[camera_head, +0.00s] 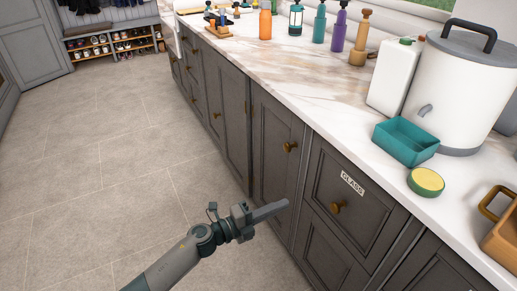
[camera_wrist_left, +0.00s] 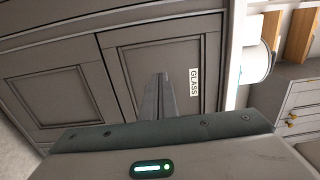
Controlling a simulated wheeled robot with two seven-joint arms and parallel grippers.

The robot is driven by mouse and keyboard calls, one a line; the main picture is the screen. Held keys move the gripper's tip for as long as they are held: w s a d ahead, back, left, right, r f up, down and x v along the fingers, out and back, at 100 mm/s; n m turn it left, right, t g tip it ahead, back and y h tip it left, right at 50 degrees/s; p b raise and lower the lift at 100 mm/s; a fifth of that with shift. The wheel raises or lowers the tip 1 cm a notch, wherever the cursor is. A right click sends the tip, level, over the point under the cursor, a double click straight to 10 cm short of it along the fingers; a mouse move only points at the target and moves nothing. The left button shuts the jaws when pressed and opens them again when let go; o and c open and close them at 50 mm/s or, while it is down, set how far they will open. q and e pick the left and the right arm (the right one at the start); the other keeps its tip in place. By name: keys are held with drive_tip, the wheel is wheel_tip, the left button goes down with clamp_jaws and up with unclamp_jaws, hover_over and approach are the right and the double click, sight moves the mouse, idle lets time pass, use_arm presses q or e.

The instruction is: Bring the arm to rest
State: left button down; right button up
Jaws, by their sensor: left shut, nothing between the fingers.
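My left arm comes in from the bottom of the head view. My left gripper (camera_head: 283,206) is in front of the dark grey cabinets, low and well below the worktop edge. Its fingers are together and hold nothing. In the left wrist view the closed fingers (camera_wrist_left: 158,90) point toward a cabinet front with a GLASS label (camera_wrist_left: 194,82). The same GLASS label (camera_head: 352,184) shows in the head view on a drawer front to the right of the gripper. My right gripper is not seen in either view.
A marble worktop (camera_head: 330,95) holds several bottles, a teal tray (camera_head: 405,140), a round green-and-yellow item (camera_head: 426,181) and a white dispenser (camera_head: 460,85). Cabinet knobs such as this brass one (camera_head: 337,207) stick out near the gripper. Open tiled floor (camera_head: 110,170) lies to the left.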

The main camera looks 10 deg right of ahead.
use_arm(q)
drive_tip(key=shift+a, duration=0.1)
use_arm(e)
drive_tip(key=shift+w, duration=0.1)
